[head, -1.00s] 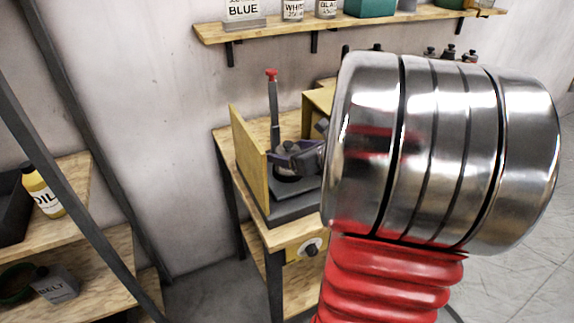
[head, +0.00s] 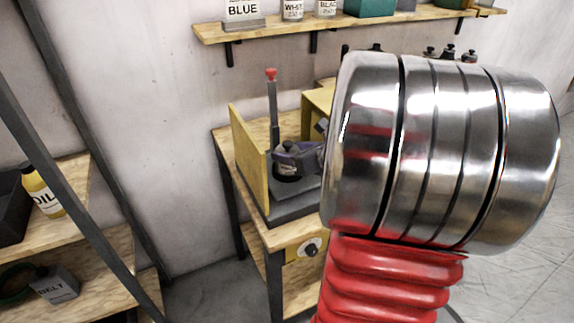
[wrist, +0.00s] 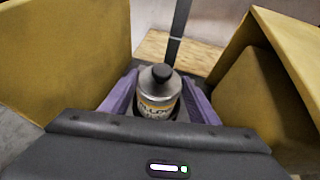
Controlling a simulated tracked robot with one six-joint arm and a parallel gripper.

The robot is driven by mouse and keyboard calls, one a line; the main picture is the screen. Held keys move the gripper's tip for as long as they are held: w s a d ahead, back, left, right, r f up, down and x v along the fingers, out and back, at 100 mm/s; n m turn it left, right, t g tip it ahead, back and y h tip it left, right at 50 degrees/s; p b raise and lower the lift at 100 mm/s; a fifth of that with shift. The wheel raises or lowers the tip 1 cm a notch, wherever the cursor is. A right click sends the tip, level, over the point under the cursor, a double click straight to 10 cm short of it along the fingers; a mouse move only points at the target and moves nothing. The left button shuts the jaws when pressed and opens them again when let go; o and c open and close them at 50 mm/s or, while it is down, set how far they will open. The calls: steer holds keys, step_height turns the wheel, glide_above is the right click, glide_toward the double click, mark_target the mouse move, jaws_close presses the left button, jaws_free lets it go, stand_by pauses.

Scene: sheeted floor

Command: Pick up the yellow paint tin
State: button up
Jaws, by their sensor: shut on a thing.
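The paint tin (wrist: 158,106) is a small silvery can with a black cap and a yellow-marked label that reads partly as yellow. In the wrist view it is upright between the two purple fingers of my gripper (wrist: 158,92), which are shut on it. In the head view my gripper (head: 302,158) is at the workbench, between yellow boards above a dark grey base. My own arm hides part of it, and the tin is hard to make out there.
A yellow board (head: 248,158) stands close left of my gripper, with another yellow panel (head: 318,100) behind. A post with a red top (head: 272,100) rises nearby. A wall shelf (head: 290,28) holds several tins. A rack with an oil bottle (head: 42,192) is left.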

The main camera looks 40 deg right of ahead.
steer(key=shift+c, duration=0.9)
steer(key=shift+r, duration=0.2)
step_height(320, 180, up, 10)
steer(key=shift+f, duration=0.15)
